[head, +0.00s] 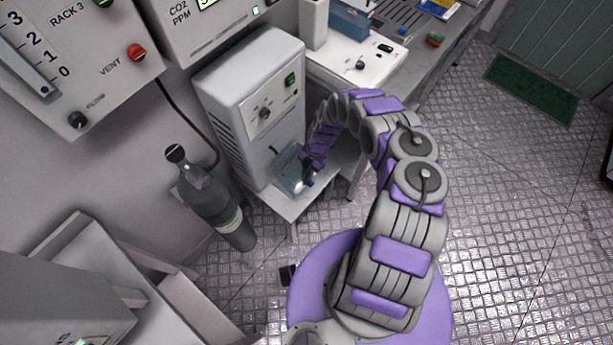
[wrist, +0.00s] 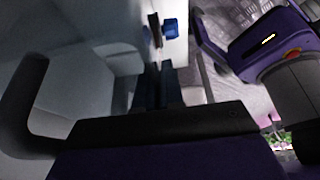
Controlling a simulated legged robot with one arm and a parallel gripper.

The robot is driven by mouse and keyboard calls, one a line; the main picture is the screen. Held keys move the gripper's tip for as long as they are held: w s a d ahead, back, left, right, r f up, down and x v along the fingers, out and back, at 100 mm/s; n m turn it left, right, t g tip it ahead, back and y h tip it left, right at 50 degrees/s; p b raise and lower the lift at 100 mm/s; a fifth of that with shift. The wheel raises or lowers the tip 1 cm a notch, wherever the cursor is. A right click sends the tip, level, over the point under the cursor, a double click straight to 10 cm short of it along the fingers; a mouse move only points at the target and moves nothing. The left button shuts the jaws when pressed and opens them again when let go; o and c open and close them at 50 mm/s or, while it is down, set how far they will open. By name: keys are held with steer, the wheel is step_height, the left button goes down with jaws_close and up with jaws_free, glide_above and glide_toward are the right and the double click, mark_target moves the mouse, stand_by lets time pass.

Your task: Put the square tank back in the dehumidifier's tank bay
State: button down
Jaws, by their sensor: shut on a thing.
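The dehumidifier (head: 230,107) is a pale grey upright box on a low stand against the wall. The square tank (head: 290,168), pale and see-through, is at the lower front of the dehumidifier, where the bay is; I cannot tell how far inside it sits. My gripper (head: 308,168) is at the tank's front side, shut on it; my own arm partly hides the contact. In the wrist view the fingers (wrist: 158,85) are close together in the middle, with pale, see-through walls, likely the tank (wrist: 70,85), to the left. A small blue part (wrist: 171,28) shows beyond the fingertips.
A dark gas bottle (head: 215,205) stands left of the dehumidifier. A bench (head: 365,62) with small items is at its right. Grey rack panels (head: 70,70) hang at the upper left, and a shelf unit (head: 110,285) is at lower left. Floor at the right is clear.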

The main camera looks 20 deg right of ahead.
steer(key=f, duration=0.1)
steer(key=f+b, duration=0.1)
steer(key=f, duration=0.1)
steer(key=shift+w, duration=0.25)
steer(key=shift+d+r, duration=0.1)
steer(key=shift+r, duration=0.05)
steer(key=c, duration=1.3)
jaws_free()
steer(key=shift+s, duration=0.1)
steer(key=shift+o, duration=0.2)
steer(key=p+v, duration=0.3)
steer(key=v, duration=0.9)
